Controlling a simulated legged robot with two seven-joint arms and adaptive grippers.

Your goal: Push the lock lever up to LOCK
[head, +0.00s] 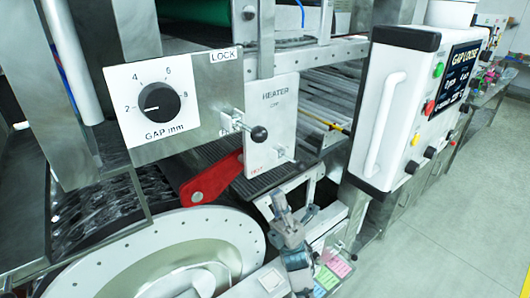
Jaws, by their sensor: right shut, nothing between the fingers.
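The lock lever (259,134) has a black ball knob on a short metal arm. It sticks out to the right and slightly down from its pivot on the steel gap panel (190,88). The LOCK label (223,55) is on the panel's top edge, well above the knob. Small lettering below the pivot is partly hidden and cannot be read. My right gripper (290,212) is at the bottom centre, below the lever and apart from it. It is shut and empty. My left gripper is not in view.
A gap dial (158,103) is left of the lever. A white heater plate (272,118) stands just right of and behind the knob, with a red handle (212,180) below. A white control box (390,110) is at the right. A large round drum end (150,260) fills the lower left.

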